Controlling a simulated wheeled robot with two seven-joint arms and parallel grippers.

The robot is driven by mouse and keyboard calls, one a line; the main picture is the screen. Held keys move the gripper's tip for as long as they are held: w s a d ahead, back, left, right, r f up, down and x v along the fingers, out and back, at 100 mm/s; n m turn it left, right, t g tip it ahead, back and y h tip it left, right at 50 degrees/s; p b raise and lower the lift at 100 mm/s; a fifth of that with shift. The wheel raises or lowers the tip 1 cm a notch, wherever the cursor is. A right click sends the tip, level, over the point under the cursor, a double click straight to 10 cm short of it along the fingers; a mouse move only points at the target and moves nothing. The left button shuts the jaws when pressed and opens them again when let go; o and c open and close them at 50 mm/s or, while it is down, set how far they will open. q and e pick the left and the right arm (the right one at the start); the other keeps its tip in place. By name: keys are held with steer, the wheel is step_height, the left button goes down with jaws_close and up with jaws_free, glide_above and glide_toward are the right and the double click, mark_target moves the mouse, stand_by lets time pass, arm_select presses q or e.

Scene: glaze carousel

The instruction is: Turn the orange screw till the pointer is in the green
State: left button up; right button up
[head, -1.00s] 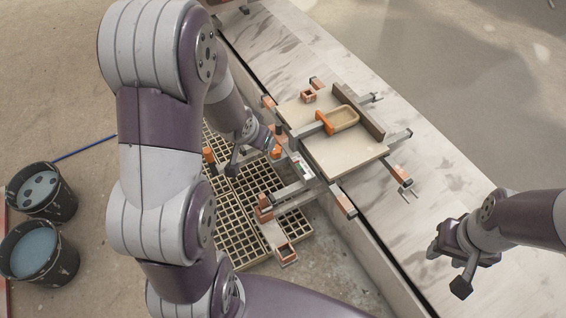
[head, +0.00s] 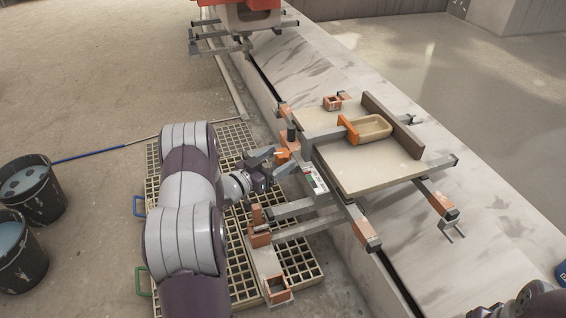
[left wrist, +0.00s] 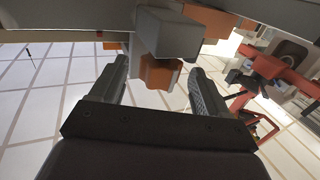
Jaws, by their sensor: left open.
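The orange screw (head: 283,155) sits at the left side of the clamp frame, beside the tan board. In the left wrist view the orange screw head (left wrist: 160,73) shows between my fingertips, below a grey block. My left gripper (head: 272,163) is open around or just short of it; contact cannot be told. Its two fingers also show in the left wrist view (left wrist: 160,85), with gaps beside the screw. A small white gauge with green and red marks (head: 317,181) lies right of the gripper; its pointer is too small to read. My right gripper is mostly cut off at the lower right.
A floor grate (head: 299,262) lies below. Two buckets (head: 32,190) stand at the far left. The pale ledge (head: 345,50) is clear beyond.

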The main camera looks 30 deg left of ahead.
arm_select(q)
steer(key=shift+x, duration=1.3)
steer(key=c, duration=1)
steer(key=shift+o, duration=0.2)
arm_select(e)
steer(key=shift+f, duration=0.45)
arm_select(q)
steer(key=shift+m+h, duration=0.3)
steer(key=shift+h, duration=0.2)
